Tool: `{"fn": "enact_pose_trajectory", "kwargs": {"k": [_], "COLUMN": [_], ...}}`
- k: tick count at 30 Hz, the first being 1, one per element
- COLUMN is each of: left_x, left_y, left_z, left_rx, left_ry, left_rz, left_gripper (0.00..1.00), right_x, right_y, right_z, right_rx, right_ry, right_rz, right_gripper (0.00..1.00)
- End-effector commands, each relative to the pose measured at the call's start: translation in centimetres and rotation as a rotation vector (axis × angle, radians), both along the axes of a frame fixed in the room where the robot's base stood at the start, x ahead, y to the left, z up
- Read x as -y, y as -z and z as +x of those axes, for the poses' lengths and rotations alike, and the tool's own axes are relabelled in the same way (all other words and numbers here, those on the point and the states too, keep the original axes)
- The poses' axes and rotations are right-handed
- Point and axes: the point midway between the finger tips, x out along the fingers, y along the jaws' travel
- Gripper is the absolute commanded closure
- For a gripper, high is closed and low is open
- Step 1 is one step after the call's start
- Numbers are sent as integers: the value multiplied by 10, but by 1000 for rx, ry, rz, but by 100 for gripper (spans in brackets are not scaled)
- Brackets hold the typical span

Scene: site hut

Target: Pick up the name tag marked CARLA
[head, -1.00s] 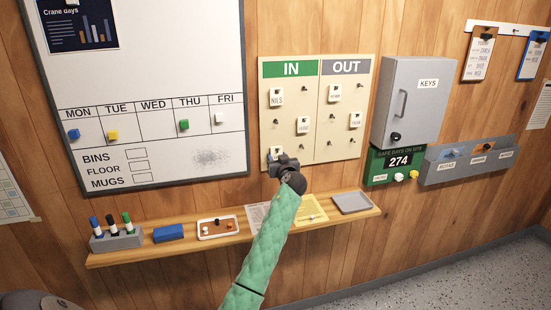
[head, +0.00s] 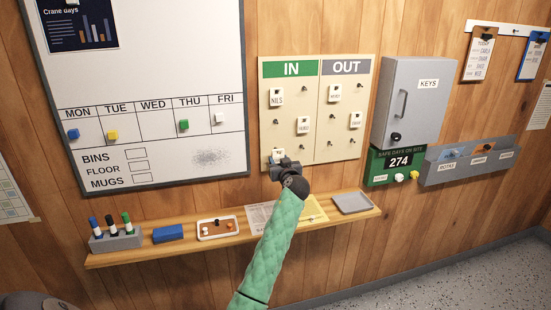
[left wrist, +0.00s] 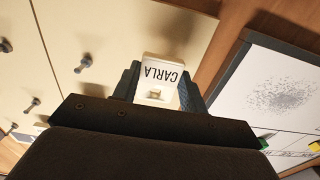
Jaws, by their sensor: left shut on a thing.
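The white name tag marked CARLA (left wrist: 160,74) shows in the left wrist view, its lettering upside down, between the two fingers of my left gripper (left wrist: 158,92). The gripper is shut on it. A small square hole shows in the tag. In the head view my left gripper (head: 280,164) is at the lower left of the cream IN/OUT board (head: 310,148), in the IN half. The tag (head: 278,154) shows only partly there, as the gripper hides the rest. I cannot tell whether it is clear of its peg. My right gripper is not in view.
Other tags, such as NILS (head: 276,97), hang on the board among bare pegs. A wooden shelf (head: 190,251) below holds markers, a blue eraser (head: 168,233), trays and papers. A whiteboard (head: 150,60) is left of the board and a grey key cabinet (head: 411,105) right.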

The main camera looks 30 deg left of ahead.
Motion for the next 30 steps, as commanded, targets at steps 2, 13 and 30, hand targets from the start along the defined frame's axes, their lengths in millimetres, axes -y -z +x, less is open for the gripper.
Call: {"fn": "enact_pose_trajectory", "kwargs": {"k": [2,13,30], "left_x": [3,14,31], "left_y": [1,1,1], "left_z": [-2,-12,-26], "left_rx": [1,1,0], "left_ry": [0,0,0], "left_rz": [-1,-1,-1], "left_gripper": [74,74,74], "right_x": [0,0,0], "right_y": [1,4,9], "right_z": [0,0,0], "right_rx": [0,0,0], "right_ry": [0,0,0], "right_rz": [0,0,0], "right_gripper": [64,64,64]}}
